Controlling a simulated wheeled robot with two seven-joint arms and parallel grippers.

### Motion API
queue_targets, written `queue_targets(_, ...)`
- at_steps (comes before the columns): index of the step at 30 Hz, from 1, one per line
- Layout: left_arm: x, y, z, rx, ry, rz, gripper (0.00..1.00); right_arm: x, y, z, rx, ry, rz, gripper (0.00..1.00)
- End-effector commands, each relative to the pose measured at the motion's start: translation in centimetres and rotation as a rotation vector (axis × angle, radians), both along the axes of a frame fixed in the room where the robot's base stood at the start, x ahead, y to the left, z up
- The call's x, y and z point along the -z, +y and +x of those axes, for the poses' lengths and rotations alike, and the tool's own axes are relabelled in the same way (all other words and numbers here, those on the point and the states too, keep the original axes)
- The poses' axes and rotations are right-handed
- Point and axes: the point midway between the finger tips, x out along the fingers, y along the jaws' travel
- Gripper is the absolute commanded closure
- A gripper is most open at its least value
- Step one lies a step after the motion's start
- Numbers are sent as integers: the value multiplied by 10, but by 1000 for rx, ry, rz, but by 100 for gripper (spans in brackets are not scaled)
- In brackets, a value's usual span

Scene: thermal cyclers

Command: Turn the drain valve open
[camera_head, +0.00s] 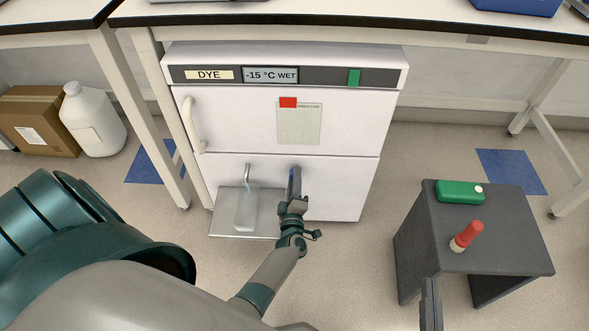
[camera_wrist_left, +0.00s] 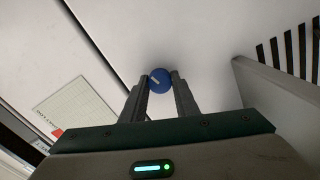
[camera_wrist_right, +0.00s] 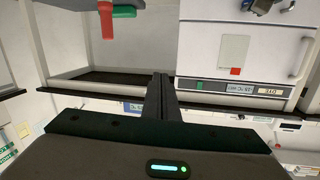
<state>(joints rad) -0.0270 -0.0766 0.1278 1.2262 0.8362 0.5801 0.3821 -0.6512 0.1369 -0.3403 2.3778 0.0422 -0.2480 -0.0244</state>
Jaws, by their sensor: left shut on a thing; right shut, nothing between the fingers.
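The drain valve's round blue knob (camera_wrist_left: 160,79) with a pale mark sits on the white front of the freezer (camera_head: 277,122), which is labelled DYE with a display reading -15 °C WET. My left gripper (camera_wrist_left: 162,84) is shut on the blue knob, one finger on each side. In the head view the left gripper (camera_head: 294,185) is at the lower front of the freezer and hides most of the knob. My right gripper (camera_wrist_right: 160,80) is shut and empty. In the head view it (camera_head: 430,290) shows at the bottom edge, left of the dark stool.
A metal drip shelf (camera_head: 222,223) with a clear container (camera_head: 246,210) under a spout (camera_head: 247,173) is left of the left gripper. A dark stool (camera_head: 480,235) at right holds a green box (camera_head: 459,191) and a red-capped item (camera_head: 467,236). A white jug (camera_head: 93,120) stands at left.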

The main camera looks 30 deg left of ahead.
Motion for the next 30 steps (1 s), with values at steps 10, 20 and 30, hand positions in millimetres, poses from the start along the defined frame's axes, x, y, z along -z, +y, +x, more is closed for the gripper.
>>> queue_targets(10, 0, -1, 0, 2, 126, 200, 95, 51, -15, -12, -3, 293, -86, 100)
queue_targets(20, 1, -1, 0, 0, 171, 275, 95, 69, -22, -22, -6, 397, -113, 100)
queue_targets(30, 1, 0, 0, 0, 173, 280, 95, 70, -22, -22, -6, 400, -114, 100)
